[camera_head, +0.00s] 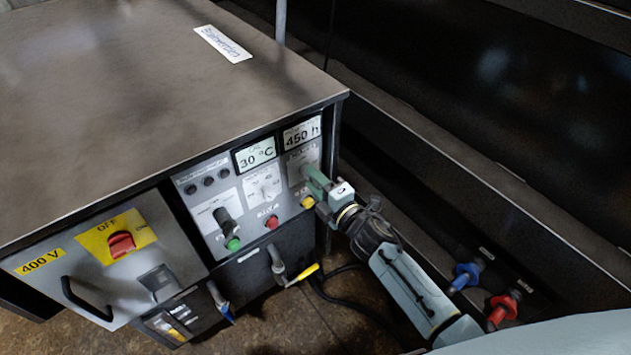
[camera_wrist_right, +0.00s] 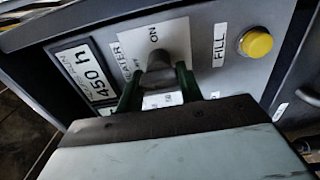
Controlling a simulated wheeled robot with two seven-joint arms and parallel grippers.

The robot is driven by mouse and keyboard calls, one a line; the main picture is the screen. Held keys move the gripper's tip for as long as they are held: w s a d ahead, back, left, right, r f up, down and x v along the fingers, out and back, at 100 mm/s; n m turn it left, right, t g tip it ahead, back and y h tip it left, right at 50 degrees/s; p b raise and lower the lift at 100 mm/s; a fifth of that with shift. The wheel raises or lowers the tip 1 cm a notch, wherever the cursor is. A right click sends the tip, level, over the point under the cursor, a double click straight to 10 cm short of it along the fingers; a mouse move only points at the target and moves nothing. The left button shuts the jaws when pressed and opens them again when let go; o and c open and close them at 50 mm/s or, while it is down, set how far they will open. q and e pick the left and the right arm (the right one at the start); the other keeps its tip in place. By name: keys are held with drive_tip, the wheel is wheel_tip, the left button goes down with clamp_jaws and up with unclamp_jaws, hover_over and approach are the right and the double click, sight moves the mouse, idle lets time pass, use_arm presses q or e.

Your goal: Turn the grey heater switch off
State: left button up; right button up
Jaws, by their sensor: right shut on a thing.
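The heater switch (camera_wrist_right: 157,70) is a dark grey knob on a light plate in the right wrist view. The plate reads "HEATER" on one side and "ON" beyond the knob. My right gripper (camera_wrist_right: 158,83) is shut on the knob, with a green finger on each side of it. In the head view my right gripper (camera_head: 317,182) is at the right part of the control panel, under the "450 h" display, and hides most of the switch. The knob's exact pointing direction is hard to tell. My left gripper is not in view.
A yellow button (camera_wrist_right: 256,43) marked "FILL" is close to the switch. The panel also has a black knob (camera_head: 222,215), a green button (camera_head: 233,244) and a red button (camera_head: 272,222). A red main switch (camera_head: 121,244) is at left. Blue (camera_head: 466,275) and red (camera_head: 503,307) valve handles are at lower right.

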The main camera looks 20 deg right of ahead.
drive_tip(key=o, duration=1)
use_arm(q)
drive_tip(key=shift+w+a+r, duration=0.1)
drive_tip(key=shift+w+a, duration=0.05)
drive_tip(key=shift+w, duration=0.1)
use_arm(e)
drive_tip(key=shift+s, duration=0.15)
drive_tip(key=shift+s+d, duration=0.15)
drive_tip(key=shift+s, duration=0.15)
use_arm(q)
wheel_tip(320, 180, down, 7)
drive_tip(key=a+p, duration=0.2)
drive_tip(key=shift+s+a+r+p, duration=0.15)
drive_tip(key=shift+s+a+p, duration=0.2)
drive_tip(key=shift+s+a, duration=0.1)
use_arm(e)
drive_tip(key=v, duration=1.2)
drive_tip(key=shift+s+d, duration=0.1)
drive_tip(key=shift+s, duration=0.15)
